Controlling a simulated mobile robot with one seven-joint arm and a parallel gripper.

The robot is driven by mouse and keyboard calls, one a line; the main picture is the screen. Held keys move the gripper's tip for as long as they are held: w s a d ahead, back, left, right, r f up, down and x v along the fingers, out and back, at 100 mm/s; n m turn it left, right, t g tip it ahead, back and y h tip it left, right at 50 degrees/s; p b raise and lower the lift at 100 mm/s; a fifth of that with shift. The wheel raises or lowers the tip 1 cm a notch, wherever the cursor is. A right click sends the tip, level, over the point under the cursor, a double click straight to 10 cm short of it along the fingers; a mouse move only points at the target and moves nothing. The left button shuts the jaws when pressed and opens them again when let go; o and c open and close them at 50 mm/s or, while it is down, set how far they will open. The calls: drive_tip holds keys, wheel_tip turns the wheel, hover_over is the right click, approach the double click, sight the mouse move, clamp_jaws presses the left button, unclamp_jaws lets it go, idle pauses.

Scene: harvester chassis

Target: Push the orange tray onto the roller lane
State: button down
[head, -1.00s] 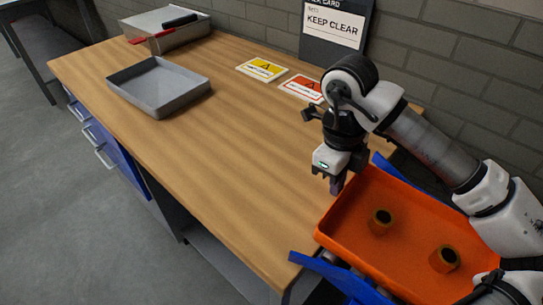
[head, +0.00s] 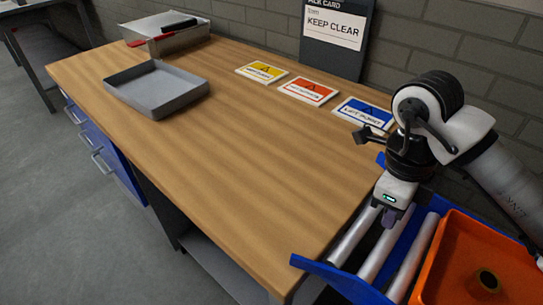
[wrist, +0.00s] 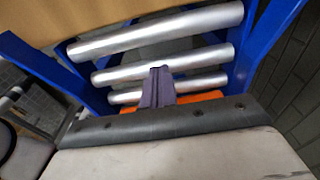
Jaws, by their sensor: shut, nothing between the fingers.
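The orange tray (head: 455,265) lies on the roller lane (head: 340,272) at the lower right of the head view, cut off by the frame edge. One brown nut-like part (head: 488,281) shows inside it. The lane has blue side rails and several silver rollers, bare between the wooden table and the tray. My gripper (head: 391,216) is shut and empty, pointing down over the bare rollers just left of the tray's near wall. In the wrist view the shut fingers (wrist: 157,88) stand over the rollers, with a strip of the orange tray (wrist: 185,97) behind them. I cannot tell whether they touch it.
The wooden table (head: 230,140) is mostly clear. A grey tray (head: 157,88) and a metal box (head: 165,35) stand at its far left. Yellow, red and blue cards (head: 363,113) lie along the back, below a KEEP CLEAR sign (head: 335,30) by the wall.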

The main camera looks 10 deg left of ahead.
drive_tip(key=shift+s+d+b, duration=0.2)
drive_tip(key=shift+s+d, duration=0.3)
drive_tip(key=shift+d, duration=0.25)
drive_tip(key=shift+s+d+b, duration=0.2)
drive_tip(key=shift+s+d, duration=0.25)
drive_tip(key=shift+d, duration=0.25)
drive_tip(key=shift+w+a, duration=0.1)
drive_tip(key=shift+w+a+b, duration=0.25)
drive_tip(key=shift+w+a, duration=0.35)
drive_tip(key=shift+a, duration=0.3)
drive_tip(key=shift+w+a+b, duration=0.2)
drive_tip(key=shift+w+a, duration=0.4)
drive_tip(key=shift+a, duration=0.3)
wheel_tip(320, 180, up, 14)
drive_tip(key=p, duration=0.8)
drive_tip(key=shift+p, duration=0.35)
drive_tip(key=shift+s+f, duration=0.1)
